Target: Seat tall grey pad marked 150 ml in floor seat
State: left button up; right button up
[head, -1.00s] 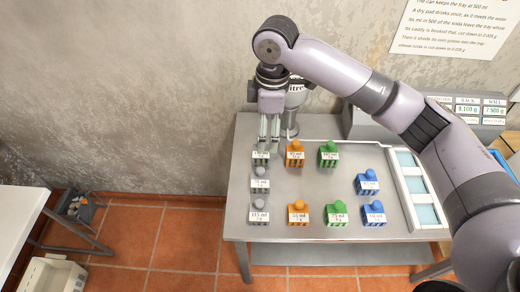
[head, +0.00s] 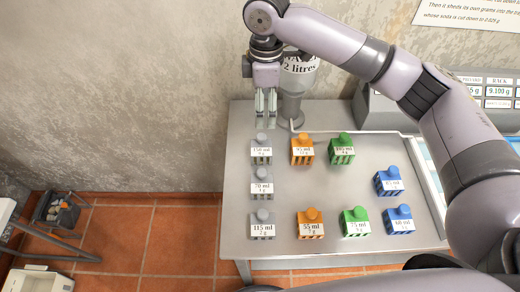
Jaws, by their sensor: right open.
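The grey pad marked 150 ml (head: 262,153) stands upright at the back of the left column of pads on the grey table (head: 330,255). Its knob and label show clear of the fingers. My right gripper (head: 266,124) points down with its fingers apart and empty, just behind and above this pad in the picture. I cannot tell the exact height gap. Two more grey pads, marked 70 ml (head: 262,184) and 115 ml (head: 262,226), stand in front of it. I cannot make out the floor seat. My left gripper is not in view.
Orange (head: 302,152), green (head: 341,150) and blue pads (head: 389,182) stand to the right. A grey caddy (head: 50,211) and a white bin (head: 40,281) are on the tiled floor at left.

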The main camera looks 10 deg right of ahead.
jog(key=p, duration=0.2)
send_over(261, 147)
jog(key=d, duration=0.1)
notch_tip(261, 147, down, 10)
jog(key=shift+w+f, duration=0.15)
jog(key=shift+s+a+f+p, duration=0.15)
jog(key=shift+s+f+p, duration=0.05)
jog(key=shift+f+p, duration=0.25)
jog(key=f, duration=0.2)
jog(key=f+p, duration=0.1)
jog(key=shift+a+f, duration=0.3)
jog(key=shift+f, duration=0.5)
jog(key=c, duration=1.2)
jog(key=shift+r, duration=0.1)
